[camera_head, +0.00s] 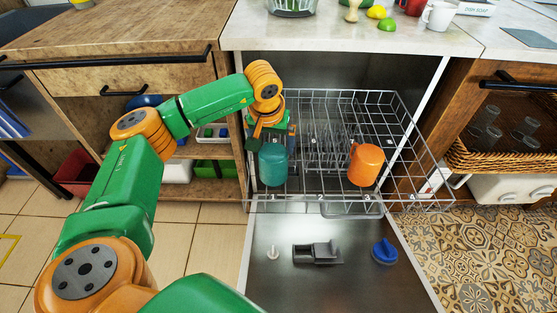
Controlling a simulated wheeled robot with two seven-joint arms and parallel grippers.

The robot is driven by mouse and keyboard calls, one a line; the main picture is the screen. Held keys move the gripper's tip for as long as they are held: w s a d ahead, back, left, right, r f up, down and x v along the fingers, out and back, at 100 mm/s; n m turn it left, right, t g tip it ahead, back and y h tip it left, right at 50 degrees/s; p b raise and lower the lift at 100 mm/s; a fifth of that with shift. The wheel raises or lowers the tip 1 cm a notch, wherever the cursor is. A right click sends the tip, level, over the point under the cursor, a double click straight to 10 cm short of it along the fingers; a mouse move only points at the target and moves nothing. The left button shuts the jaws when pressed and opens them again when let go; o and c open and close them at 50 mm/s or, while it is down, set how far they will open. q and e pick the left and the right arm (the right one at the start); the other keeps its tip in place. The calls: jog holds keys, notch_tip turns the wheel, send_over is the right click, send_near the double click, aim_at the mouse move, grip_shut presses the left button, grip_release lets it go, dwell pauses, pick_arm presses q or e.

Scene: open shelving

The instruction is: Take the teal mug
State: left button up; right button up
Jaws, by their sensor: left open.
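The teal mug (273,167) is in the left part of the pulled-out wire dish rack (330,199), near its front. My left arm reaches in from the left, and my left gripper (268,140) is at the mug's upper edge, pointing down. The gripper is open. The wrist hides the mug's top, and I cannot tell whether the fingers touch it. My right gripper is not in view.
An orange mug (366,165) stands at the right of the same rack. Below lies the open dishwasher door (330,265). The counter above (340,32) holds a white mug (438,15) and fruit. A wicker basket (500,158) is at the right.

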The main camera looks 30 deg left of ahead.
aim_at(274, 149)
pick_arm(q)
jog(key=x, duration=0.4)
jog(key=shift+w+f+b, duration=0.25)
jog(key=shift+f+b, duration=0.05)
jog(key=shift+b, duration=0.05)
jog(key=shift+s+r, duration=0.1)
jog(key=shift+c, duration=0.9)
jog(key=c, duration=1.1)
